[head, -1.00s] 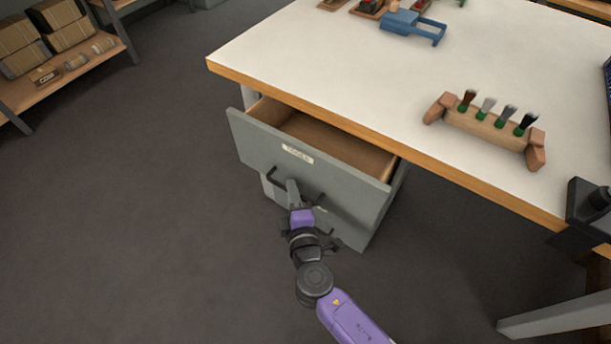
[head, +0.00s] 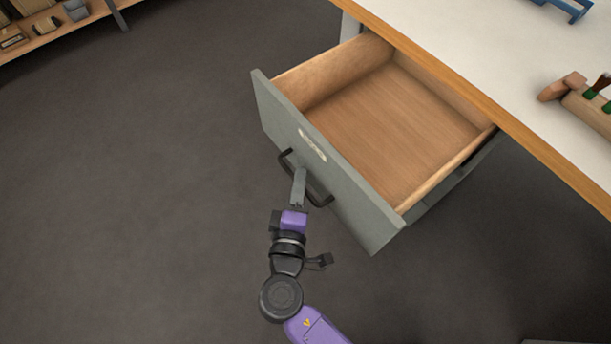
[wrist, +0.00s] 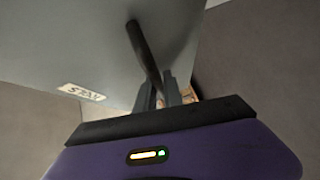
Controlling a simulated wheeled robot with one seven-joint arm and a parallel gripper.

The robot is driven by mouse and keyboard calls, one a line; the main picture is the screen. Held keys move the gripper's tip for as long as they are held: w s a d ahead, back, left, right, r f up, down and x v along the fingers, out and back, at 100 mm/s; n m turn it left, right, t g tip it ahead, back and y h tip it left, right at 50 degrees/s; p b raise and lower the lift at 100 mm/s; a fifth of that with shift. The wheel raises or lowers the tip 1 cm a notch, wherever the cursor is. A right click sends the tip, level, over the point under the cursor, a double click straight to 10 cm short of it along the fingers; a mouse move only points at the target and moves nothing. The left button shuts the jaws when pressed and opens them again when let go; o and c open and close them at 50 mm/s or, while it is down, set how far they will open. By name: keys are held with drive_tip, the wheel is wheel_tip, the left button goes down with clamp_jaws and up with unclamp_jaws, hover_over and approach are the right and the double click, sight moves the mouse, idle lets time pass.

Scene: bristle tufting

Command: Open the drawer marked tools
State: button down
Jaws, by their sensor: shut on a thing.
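The drawer marked tools (head: 280,112) has a grey front and a bare wooden inside, and it stands pulled well out from under the bench. Its label (head: 312,146) is on the front; in the wrist view the label (wrist: 84,92) shows at the left. The black bar handle (head: 318,194) runs across the front. My gripper (head: 299,186) is shut on the handle near its middle. In the wrist view the handle (wrist: 143,52) runs down between the fingers of my gripper (wrist: 160,95). The visible drawer floor is empty.
The white workbench (head: 450,40) with a wooden edge stands above and to the right of the drawer. A wooden brush holder (head: 585,105) and a blue tool (head: 570,8) sit on it. A low shelf (head: 60,40) is at the far left. The floor (head: 150,180) before the drawer is clear.

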drive_tip(key=shift+f, duration=0.1)
drive_tip(key=c, duration=1.5)
unclamp_jaws()
drive_tip(key=shift+s+a+r+p, duration=0.15)
drive_tip(key=shift+s+a+r, duration=0.05)
drive_tip(key=shift+s, duration=1.05)
drive_tip(key=shift+s+a+r+p, duration=0.15)
drive_tip(key=shift+s+r, duration=0.05)
drive_tip(key=shift+s, duration=1.1)
drive_tip(key=shift+s+a+r+p, duration=0.15)
drive_tip(key=shift+s+a+r, duration=0.05)
drive_tip(key=shift+s, duration=1.05)
drive_tip(key=shift+a, duration=0.1)
